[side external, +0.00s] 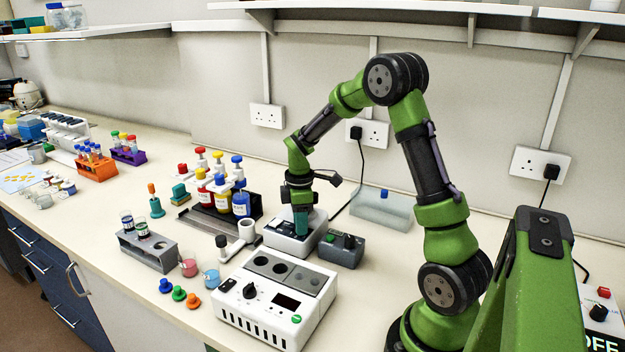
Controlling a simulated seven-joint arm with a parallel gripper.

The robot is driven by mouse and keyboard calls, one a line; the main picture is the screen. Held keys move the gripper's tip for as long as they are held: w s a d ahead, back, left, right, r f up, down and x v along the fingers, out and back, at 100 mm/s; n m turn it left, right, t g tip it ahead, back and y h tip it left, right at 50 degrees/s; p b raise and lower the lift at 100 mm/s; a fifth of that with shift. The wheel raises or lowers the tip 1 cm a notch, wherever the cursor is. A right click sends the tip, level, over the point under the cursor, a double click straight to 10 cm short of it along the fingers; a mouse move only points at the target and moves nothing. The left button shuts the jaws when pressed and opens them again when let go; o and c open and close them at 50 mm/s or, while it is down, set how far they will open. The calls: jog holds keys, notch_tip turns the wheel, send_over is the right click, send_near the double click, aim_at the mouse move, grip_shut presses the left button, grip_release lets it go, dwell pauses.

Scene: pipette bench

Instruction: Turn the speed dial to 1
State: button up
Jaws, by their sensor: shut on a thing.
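My gripper (300,228) points straight down over a small white device (283,243) with a grey top, near the middle of the bench. Its teal fingers are shut at the top of this device, on what appears to be the speed dial. The fingers hide the dial, so its pointer and number marks cannot be read.
A dark grey box (341,250) with a black knob stands close at the right. A white block unit (276,300) with its own black dial is in front. A bottle rack (213,222), grey tube rack (147,250) and beakers stand left. A clear tray (381,210) lies behind.

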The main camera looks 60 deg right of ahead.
jog(key=m, duration=0.4)
jog(key=shift+m, duration=0.3)
jog(key=m, duration=0.4)
jog(key=shift+m, duration=0.3)
jog(key=m, duration=0.4)
jog(key=shift+m, duration=2.1)
jog(key=o, duration=1.1)
jog(key=shift+c, duration=0.2)
notch_tip(320, 180, up, 17)
